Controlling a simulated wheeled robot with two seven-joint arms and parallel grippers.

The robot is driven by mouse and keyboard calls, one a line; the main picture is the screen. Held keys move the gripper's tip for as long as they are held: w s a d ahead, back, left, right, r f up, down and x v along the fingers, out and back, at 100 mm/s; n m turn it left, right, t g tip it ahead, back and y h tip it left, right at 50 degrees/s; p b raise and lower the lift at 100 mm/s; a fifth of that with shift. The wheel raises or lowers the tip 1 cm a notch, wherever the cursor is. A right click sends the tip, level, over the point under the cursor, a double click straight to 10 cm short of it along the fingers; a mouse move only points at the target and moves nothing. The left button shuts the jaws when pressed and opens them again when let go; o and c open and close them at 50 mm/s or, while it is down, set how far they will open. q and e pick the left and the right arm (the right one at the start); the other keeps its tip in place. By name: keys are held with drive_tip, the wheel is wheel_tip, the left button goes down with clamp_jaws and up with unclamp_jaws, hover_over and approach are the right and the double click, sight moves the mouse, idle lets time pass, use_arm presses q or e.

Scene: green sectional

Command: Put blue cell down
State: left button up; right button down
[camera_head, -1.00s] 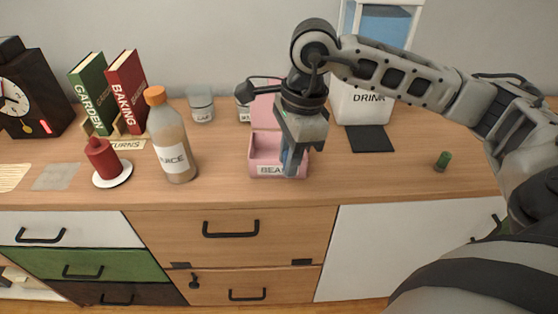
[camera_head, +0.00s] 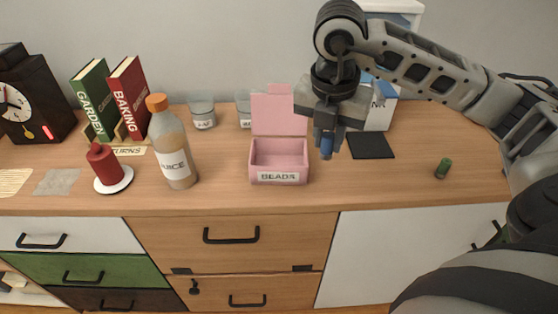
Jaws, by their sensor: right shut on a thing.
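The blue cell (camera_head: 326,147) is a small blue cylinder. My right gripper (camera_head: 327,139) is shut on it and points down, holding it upright. In the picture the cell shows to the right of the open pink box and left of the dark mat; it appears to be above the countertop. A green cell (camera_head: 443,168) stands on the counter at the right. My left gripper is not in view.
The pink box (camera_head: 279,178) has its lid up and looks empty. A dark mat (camera_head: 371,145) lies before the white drink dispenser (camera_head: 381,112). A juice bottle (camera_head: 171,146), red candle (camera_head: 104,164), books (camera_head: 128,97) and clock (camera_head: 32,98) stand left.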

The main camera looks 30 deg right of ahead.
drive_tip(key=w+f, duration=0.3)
drive_tip(key=w, duration=0.1)
drive_tip(key=w+a+f+p, duration=0.1)
drive_tip(key=w+f, duration=0.2)
drive_tip(key=w, duration=0.1)
drive_tip(key=w+a+f, duration=0.1)
drive_tip(key=w+f, duration=0.2)
drive_tip(key=w, duration=0.1)
drive_tip(key=shift+w+f+p, duration=0.1)
drive_tip(key=shift+w+p, duration=0.05)
drive_tip(key=shift+p, duration=0.2)
drive_tip(key=shift+w+f+p, duration=0.15)
drive_tip(key=shift+f+p, duration=0.2)
drive_tip(key=shift+f, duration=1.3)
drive_tip(key=shift+f, duration=0.1)
